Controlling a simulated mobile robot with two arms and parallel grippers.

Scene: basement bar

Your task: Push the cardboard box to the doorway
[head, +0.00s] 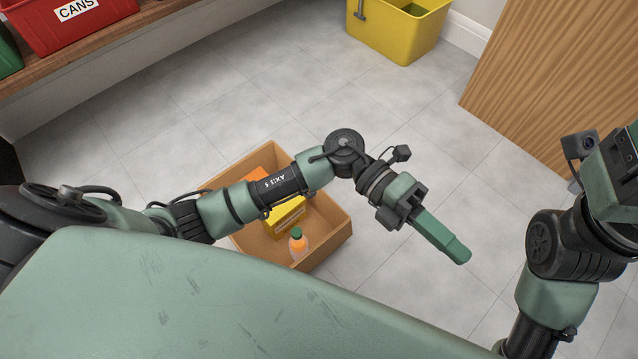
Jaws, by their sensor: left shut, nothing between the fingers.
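The cardboard box (333,235) stands open on the tiled floor, just past the front edge of my body. It holds a yellow package (285,218), an orange item (255,176) and a small orange bottle with a green cap (298,245). My left arm crosses over the box and hides part of it. My left gripper (458,251) is shut and empty, to the right of the box and apart from it in the picture. My right arm is at the right edge; its fingers are out of the picture. I cannot make out a doorway.
A yellow bucket (395,32) stands at the back by the wall. A wooden panel (560,75), perhaps a door, is at the upper right. A shelf (110,55) with a red CANS bin (62,22) is at the upper left. The floor (240,90) behind the box is clear.

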